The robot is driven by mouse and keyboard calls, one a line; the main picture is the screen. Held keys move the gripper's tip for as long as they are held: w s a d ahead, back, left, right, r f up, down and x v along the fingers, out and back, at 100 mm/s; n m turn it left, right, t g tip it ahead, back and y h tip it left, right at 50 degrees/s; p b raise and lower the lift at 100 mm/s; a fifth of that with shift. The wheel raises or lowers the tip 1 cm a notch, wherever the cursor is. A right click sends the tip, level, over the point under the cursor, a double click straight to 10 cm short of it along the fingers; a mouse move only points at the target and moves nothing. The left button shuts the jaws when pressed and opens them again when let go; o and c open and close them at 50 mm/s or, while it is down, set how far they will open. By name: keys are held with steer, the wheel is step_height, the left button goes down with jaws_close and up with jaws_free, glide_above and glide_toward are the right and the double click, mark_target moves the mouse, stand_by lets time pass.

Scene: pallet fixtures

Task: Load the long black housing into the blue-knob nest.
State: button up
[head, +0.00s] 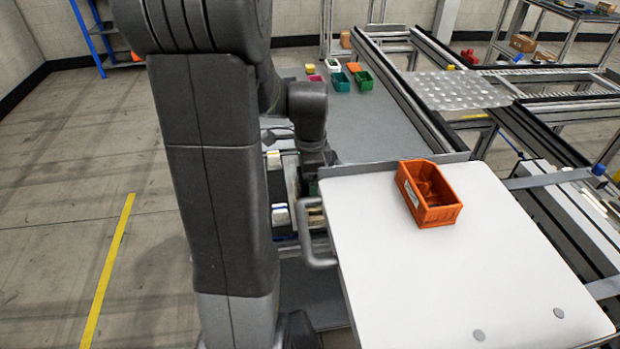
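My arm reaches down over the left part of the grey table (385,135). My gripper (311,186) is low beside the left edge of the white board, partly hidden by my arm and the board. Its fingers are too small and covered to tell whether they are open or shut. Pale-topped fixture parts (280,216) show between my arm and the gripper, with a little blue below them. I cannot make out a blue knob for certain. The long black housing cannot be told apart from the dark shapes around the gripper.
A white board (440,265) with a grey handle (312,240) fills the front right. An orange bin (428,193) stands on it. Several small coloured bins (341,82) stand at the table's far end. A metal-railed conveyor frame (470,92) runs along the right. Floor is open at left.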

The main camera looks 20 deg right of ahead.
steer(key=o, duration=0.8)
steer(key=shift+c, duration=0.2)
steer(key=shift+r, duration=0.1)
step_height(320, 180, up, 14)
steer(key=shift+f+p, duration=0.2)
steer(key=shift+p, duration=0.2)
